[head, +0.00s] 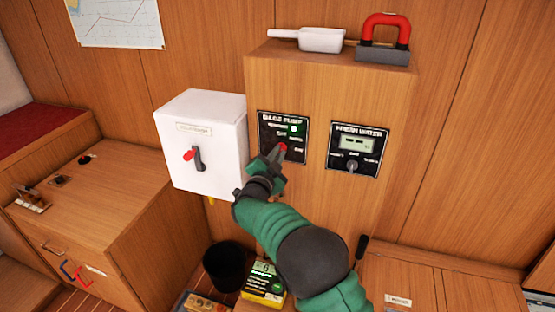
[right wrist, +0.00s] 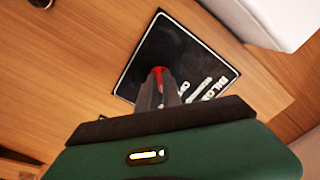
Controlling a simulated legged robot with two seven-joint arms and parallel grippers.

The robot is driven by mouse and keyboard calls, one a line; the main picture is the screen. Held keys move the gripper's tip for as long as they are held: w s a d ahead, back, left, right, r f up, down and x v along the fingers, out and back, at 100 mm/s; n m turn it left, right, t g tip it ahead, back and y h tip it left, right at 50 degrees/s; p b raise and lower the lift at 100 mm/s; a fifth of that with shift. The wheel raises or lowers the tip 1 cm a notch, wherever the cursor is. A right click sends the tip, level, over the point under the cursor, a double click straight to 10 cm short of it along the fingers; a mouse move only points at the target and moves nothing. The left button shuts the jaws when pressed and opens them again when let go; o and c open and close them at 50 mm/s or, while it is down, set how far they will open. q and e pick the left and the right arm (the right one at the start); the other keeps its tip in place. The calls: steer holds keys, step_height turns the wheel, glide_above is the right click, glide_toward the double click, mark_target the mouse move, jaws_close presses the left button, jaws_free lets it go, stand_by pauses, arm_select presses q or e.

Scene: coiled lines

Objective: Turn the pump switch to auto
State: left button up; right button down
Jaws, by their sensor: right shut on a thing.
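The bilge pump panel (head: 294,127) is a black plate on the front of a wooden box, with a lit green lamp near its top right. My right gripper (head: 276,157) reaches up to the panel's lower left and is shut on the red-tipped pump switch (head: 283,146). In the right wrist view the black panel (right wrist: 180,55) appears tilted, and the red switch tip (right wrist: 158,70) shows at the ends of the grey fingers (right wrist: 157,92). The fingers hide most of the switch, so its setting cannot be read. My left gripper is not in view.
A white box (head: 215,120) with a red-tipped handle (head: 189,155) is left of the panel. The fresh water panel (head: 357,148) is to the right. A white scoop (head: 322,40) and a red-handled tool (head: 386,35) lie on top. A black bin (head: 226,265) and yellow-black box (head: 264,281) stand below.

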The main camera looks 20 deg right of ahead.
steer(key=shift+f, duration=0.1)
stand_by(0.4)
steer(key=c, duration=1.5)
jaws_free()
